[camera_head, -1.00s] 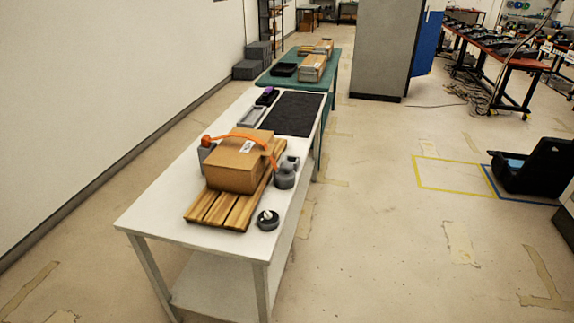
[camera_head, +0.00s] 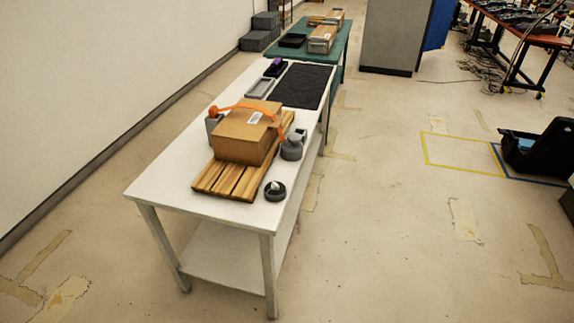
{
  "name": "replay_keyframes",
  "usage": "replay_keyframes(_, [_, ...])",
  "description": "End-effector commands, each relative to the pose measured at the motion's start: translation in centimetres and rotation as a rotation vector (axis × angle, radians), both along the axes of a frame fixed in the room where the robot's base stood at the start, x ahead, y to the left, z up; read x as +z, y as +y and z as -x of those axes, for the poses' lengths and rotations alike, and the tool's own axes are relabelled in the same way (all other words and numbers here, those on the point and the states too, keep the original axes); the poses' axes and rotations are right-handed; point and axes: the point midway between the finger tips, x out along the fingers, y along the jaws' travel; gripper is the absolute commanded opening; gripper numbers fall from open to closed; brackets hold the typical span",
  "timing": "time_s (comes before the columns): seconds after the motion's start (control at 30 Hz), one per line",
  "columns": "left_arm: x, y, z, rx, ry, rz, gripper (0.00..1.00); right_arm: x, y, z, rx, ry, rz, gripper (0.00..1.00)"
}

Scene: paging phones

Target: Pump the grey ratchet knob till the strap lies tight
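A cardboard box (camera_head: 245,136) with a white label sits on a slatted wooden pallet (camera_head: 228,180) on the white table (camera_head: 155,187). An orange strap (camera_head: 243,107) arches over the box, standing clear of its top in places. Its left end is at a grey post (camera_head: 213,124); its right end comes down by a grey rounded knob-like part (camera_head: 291,148) beside the box. Neither of my grippers is in view.
Beyond the box lie a black mat (camera_head: 303,86), a grey tray (camera_head: 261,87) and a small dark holder with a purple item (camera_head: 275,66). A green table (camera_head: 337,45) stands behind. The floor right of the white table is open, with a black bin (camera_head: 545,150) farther right.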

Motion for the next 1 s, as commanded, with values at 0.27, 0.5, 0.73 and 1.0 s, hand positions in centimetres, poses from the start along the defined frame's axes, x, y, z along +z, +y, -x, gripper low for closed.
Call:
replay_keyframes(0.27, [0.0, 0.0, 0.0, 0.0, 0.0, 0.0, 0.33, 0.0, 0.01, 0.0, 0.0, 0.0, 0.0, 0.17])
replay_keyframes(0.5, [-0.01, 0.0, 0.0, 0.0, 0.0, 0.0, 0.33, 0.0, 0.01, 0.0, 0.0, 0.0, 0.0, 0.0])
replay_keyframes(0.73, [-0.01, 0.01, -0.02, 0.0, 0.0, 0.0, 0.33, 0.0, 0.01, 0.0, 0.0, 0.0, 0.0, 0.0])
replay_keyframes(1.0, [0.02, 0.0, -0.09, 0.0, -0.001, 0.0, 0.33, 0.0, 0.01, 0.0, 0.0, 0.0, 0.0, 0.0])
